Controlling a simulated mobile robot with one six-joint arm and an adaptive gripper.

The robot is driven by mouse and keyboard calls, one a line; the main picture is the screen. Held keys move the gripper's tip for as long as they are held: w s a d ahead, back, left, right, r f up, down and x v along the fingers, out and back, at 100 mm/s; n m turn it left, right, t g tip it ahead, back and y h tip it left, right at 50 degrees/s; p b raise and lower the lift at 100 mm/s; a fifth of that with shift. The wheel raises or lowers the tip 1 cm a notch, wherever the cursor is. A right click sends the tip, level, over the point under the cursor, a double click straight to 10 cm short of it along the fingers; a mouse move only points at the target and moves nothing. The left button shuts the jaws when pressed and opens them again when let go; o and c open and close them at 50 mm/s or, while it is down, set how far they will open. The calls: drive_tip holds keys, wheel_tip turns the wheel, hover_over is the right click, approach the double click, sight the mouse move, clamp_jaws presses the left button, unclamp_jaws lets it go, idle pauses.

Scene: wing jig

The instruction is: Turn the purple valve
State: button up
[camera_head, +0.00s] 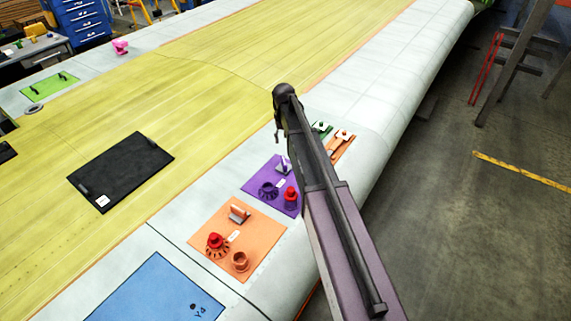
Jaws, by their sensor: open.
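The purple panel (252,207) lies on the white wing edge, left of my arm. On it are a dark purple toothed wheel (268,190), a red knob (291,193) on a round purple base, and a small grey lever piece (283,168). I cannot tell for sure which part is the valve. My arm reaches up from the bottom right and partly covers the panel's right side. My gripper (277,134) hangs small and dark under the arm's far end, beyond the panel and apart from it. It is open, with nothing visible in it; most of it is hidden.
An orange panel (262,240) with a red knob lies nearer; a blue panel (152,295) is at the bottom. Green (322,129) and orange (342,148) panels lie right of my arm. A black plate (120,170) rests on the yellow surface.

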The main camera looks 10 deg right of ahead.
sight(284, 160)
drive_tip(key=shift+f+b, duration=5.7)
drive_tip(key=shift+f, duration=0.25)
